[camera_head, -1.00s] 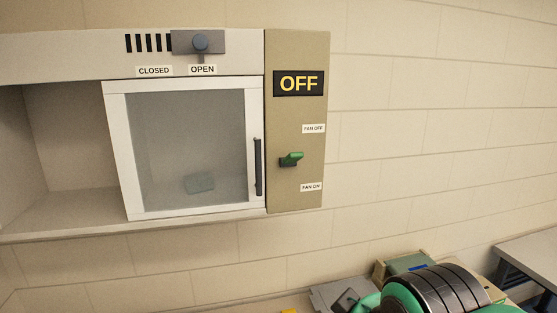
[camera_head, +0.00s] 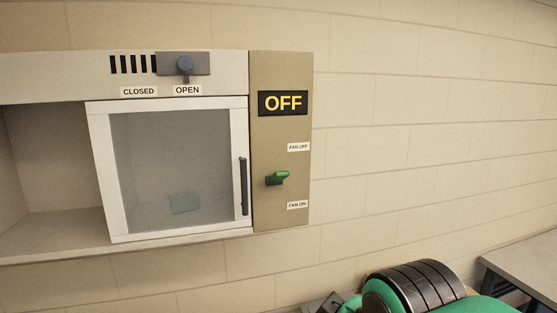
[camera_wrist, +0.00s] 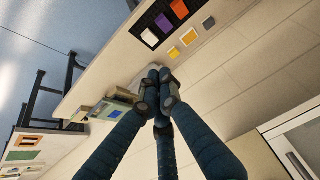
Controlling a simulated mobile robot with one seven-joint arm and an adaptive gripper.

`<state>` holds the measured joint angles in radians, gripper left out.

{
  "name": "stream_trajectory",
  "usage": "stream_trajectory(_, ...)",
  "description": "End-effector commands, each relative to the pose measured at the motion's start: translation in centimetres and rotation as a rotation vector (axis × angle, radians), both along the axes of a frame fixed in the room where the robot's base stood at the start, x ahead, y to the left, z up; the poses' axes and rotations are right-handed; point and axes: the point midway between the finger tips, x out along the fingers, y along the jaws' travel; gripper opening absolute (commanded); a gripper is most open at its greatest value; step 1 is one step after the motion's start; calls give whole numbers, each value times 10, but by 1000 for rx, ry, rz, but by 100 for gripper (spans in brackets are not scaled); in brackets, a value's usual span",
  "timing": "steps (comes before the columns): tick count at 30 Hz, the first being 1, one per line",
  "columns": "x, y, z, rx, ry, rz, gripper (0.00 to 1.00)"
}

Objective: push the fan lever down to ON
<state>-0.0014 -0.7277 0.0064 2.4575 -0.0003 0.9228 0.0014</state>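The fan lever (camera_head: 278,178) has a green knob on a dark base. It sticks out from the tan panel (camera_head: 265,215) at the right end of the cabinet, between the FAN OFF label (camera_head: 298,147) and the FAN ON label (camera_head: 297,205). The display (camera_head: 283,103) above reads OFF in yellow. In the wrist view my gripper (camera_wrist: 158,92) has its dark blue fingers drawn together at the tips, with nothing seen between them. It is apart from the lever, which I cannot make out in the wrist view.
The cabinet's glazed door (camera_head: 170,165) is closed beside the panel, with a dark handle (camera_head: 244,186). A grey slider (camera_head: 185,66) above it sits over OPEN. The wall right of the panel is bare. A table (camera_head: 530,262) stands at lower right. Coloured squares (camera_wrist: 180,45) show in the wrist view.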

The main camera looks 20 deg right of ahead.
Motion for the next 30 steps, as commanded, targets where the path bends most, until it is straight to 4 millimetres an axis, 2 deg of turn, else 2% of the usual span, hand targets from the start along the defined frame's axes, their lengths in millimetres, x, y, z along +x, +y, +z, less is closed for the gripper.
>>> stream_trajectory(8, 40, 2, 82, 0, 31, 1, 0)
stream_trajectory(18, 108, 5, 203, 1, 86, 2, 0)
stream_trajectory(30, 189, 10, 326, 1, 153, 2, 0)
